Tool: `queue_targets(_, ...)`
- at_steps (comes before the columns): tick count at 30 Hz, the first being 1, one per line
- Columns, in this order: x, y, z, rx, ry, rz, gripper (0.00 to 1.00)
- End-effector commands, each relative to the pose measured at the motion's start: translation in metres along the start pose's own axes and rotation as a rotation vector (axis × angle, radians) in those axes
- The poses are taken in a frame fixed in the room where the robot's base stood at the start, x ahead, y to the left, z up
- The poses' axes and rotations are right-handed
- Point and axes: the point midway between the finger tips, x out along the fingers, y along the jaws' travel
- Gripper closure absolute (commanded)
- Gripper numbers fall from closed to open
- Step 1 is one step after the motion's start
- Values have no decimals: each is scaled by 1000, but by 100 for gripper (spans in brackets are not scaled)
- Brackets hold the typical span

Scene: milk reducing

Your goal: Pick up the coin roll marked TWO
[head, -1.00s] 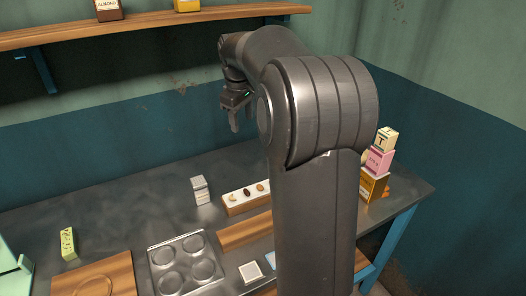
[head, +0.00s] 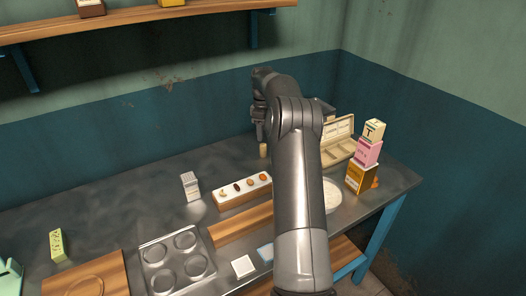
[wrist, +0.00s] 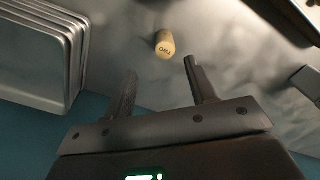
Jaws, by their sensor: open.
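A small tan coin roll (wrist: 165,44) stands on the dark metal counter. The lettering on its top is upside down in the wrist view and looks like TWO. It also shows in the head view (head: 263,150), just below my gripper (head: 259,134). In the wrist view my gripper (wrist: 161,68) is open and empty. The roll lies beyond the fingertips, roughly in line with the gap between them. I see no contact. My arm hides part of the counter in the head view.
A stack of metal trays (wrist: 45,50) is close on the left in the wrist view. In the head view, a tray of nuts (head: 243,193) is in front of the roll, and a compartment box (head: 338,148) and stacked cartons (head: 361,178) stand to the right.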

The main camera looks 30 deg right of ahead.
Motion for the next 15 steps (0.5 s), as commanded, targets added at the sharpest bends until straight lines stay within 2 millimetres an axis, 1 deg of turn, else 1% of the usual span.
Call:
queue_targets(1, 9, -1, 0, 0, 0, -2, 48)
queue_targets(3, 19, -1, 0, 1, 0, -2, 48)
queue_targets(6, 30, -1, 0, 1, 0, -1, 48)
queue_targets(11, 41, -3, 1, 1, 0, -1, 48)
queue_targets(15, 62, -9, 3, 0, -1, -2, 48)
